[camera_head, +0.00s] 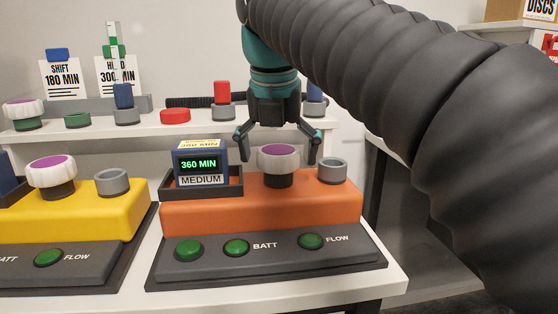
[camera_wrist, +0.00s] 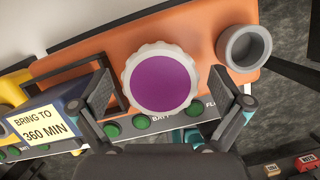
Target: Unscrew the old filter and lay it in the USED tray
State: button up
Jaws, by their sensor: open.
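The filter on the orange unit (camera_head: 222,214) has a white ridged rim and a purple top (camera_head: 279,158) and sits upright on a dark neck. It also shows in the wrist view as a purple disc with a scalloped white rim (camera_wrist: 160,82). My gripper (camera_head: 277,147) is open over it, pointing down, with one finger on each side. In the wrist view, gaps show between both fingers (camera_wrist: 160,92) and the rim. Nothing is held. I see no tray marked USED in either view.
A blue block reading 360 MIN (camera_head: 200,164) stands in a dark holder close left of the filter. A grey open cup (camera_head: 332,170) is close right. A yellow unit (camera_head: 108,212) with a similar purple-topped filter (camera_head: 52,172) stands left. A white shelf (camera_head: 130,129) runs behind.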

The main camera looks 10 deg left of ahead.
jog(key=m+h, duration=0.1)
jog(key=m, duration=0.2)
jog(key=m+h, duration=0.1)
jog(key=m, duration=0.2)
jog(key=shift+g, duration=0.3)
jog(key=m+g+h, duration=0.1)
jog(key=m, duration=0.5)
jog(key=c, duration=1.3)
jog(key=n, duration=0.4)
jog(key=shift+t+y, duration=0.4)
jog(key=shift+c, duration=0.2)
jog(key=n, duration=0.3)
jog(key=shift+t+y, duration=0.3)
jog(key=shift+y, duration=0.1)
jog(key=n+y, duration=0.1)
jog(key=n, duration=0.3)
jog(key=shift+n, duration=0.3)
jog(key=n+y, duration=0.1)
jog(key=n, duration=0.2)
